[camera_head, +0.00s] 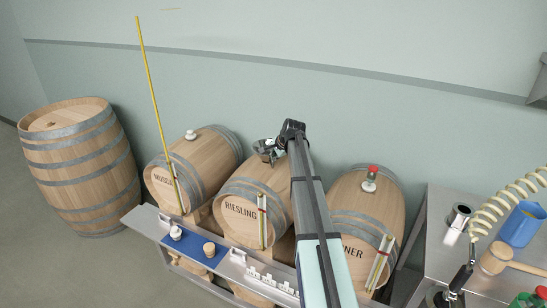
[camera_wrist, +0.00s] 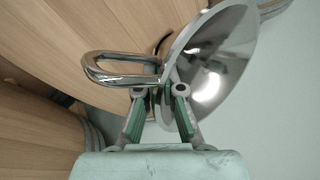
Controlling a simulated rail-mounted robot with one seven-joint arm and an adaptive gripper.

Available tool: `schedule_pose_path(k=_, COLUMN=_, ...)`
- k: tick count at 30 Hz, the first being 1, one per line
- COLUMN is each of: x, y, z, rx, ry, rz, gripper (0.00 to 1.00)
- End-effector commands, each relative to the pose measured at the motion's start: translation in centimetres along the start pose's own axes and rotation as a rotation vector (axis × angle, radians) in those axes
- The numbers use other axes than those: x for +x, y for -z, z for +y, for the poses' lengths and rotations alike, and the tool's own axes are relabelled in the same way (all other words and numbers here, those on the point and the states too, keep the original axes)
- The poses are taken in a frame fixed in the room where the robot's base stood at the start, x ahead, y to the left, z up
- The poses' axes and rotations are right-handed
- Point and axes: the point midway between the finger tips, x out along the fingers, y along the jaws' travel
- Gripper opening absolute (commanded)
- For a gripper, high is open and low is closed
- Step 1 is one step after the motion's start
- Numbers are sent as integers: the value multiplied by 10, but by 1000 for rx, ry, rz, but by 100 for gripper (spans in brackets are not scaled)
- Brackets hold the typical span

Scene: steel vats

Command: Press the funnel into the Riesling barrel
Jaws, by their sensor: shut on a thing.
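The Riesling barrel (camera_head: 262,188) lies on its side in the middle of the row, its lettered end facing me. The funnel (camera_head: 266,150) is at the upper back part of this barrel. In the wrist view the funnel (camera_wrist: 222,62) is a shiny steel bowl, tilted, with a looped handle (camera_wrist: 120,70). My gripper (camera_head: 284,143) is above the barrel's back right. In the wrist view my gripper (camera_wrist: 159,92) is shut on the funnel where handle and rim meet. The funnel's spout and the bung hole are hidden, so I cannot tell whether the spout is in the hole.
The Muscat barrel (camera_head: 190,163) has a white bung and a leaning yellow rod (camera_head: 153,90). The right barrel (camera_head: 345,210) carries a red-topped fitting (camera_head: 371,178). A front shelf (camera_head: 150,222) holds bungs on a blue mat. A steel table (camera_head: 430,225) stands right, with a blue jug (camera_head: 521,224) and mallet (camera_head: 496,258).

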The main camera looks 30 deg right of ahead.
Motion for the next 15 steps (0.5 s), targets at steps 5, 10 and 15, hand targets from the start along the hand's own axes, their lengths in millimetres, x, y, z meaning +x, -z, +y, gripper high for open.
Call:
schedule_pose_path(k=5, x=3, y=0, z=2, rx=0, ry=1, rz=0, gripper=0)
schedule_pose_path(k=10, x=6, y=0, z=4, rx=0, ry=1, rz=0, gripper=0)
schedule_pose_path(k=15, x=7, y=0, z=4, rx=0, ry=1, rz=0, gripper=20)
